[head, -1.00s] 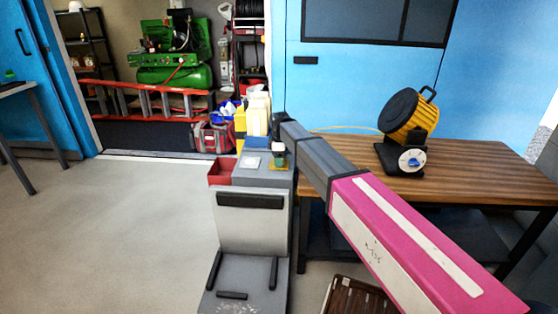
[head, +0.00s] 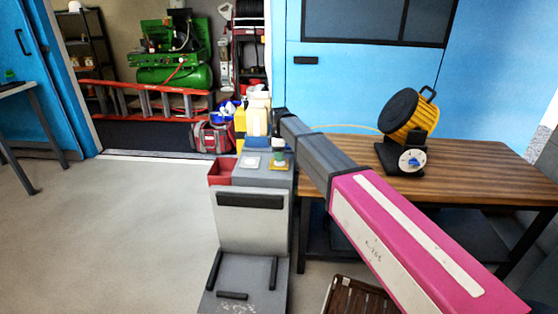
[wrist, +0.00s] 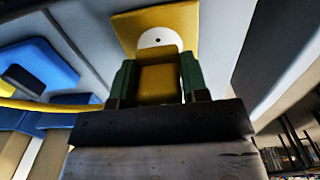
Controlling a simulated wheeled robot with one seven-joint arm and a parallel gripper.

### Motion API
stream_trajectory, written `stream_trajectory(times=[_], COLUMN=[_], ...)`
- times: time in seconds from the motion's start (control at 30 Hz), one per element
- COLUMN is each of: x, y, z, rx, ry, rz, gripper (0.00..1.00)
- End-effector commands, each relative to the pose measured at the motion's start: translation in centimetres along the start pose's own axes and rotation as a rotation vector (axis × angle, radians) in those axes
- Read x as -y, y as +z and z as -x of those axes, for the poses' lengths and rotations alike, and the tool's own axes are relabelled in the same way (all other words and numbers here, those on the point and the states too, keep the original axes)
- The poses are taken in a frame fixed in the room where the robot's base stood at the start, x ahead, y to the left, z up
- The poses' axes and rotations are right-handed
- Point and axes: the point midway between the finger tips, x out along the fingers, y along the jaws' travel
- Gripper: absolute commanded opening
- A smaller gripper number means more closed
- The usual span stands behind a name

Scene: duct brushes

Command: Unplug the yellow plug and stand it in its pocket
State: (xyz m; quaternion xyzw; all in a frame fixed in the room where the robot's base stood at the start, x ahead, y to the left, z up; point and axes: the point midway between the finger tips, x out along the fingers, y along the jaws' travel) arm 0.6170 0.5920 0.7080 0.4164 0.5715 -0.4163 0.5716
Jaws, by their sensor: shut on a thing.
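The yellow plug (wrist: 158,84) sits between the dark green fingers of my gripper (wrist: 159,80), shut on its sides. Just beyond it in the wrist view is a yellow plate (wrist: 126,30) with a white round face (wrist: 158,37) and a dark dot. The plug overlaps the lower part of this face, and I cannot tell whether they touch. A yellow cable (wrist: 35,105) shows at the left. A blue block (wrist: 42,65) with a dark opening lies left of the plate. In the head view my gripper (head: 278,158) is over the yellow plate (head: 280,167) on the grey cabinet.
A red bin (head: 221,172) hangs at the cabinet's left side. A white plate (head: 251,162) is on the cabinet top, with pale bottles (head: 257,112) behind. A wooden table (head: 465,170) with a yellow-and-black lamp-like device (head: 408,115) stands at the right. Floor at the left is clear.

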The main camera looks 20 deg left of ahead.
Motion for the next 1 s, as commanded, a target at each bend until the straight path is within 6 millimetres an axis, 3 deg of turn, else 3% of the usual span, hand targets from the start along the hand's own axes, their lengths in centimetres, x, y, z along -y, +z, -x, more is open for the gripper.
stream_trajectory(times=[1.0], x=[0.0], y=[0.0], z=[3.5], rx=[0.000], ry=[0.000], rz=[0.000], gripper=[0.00])
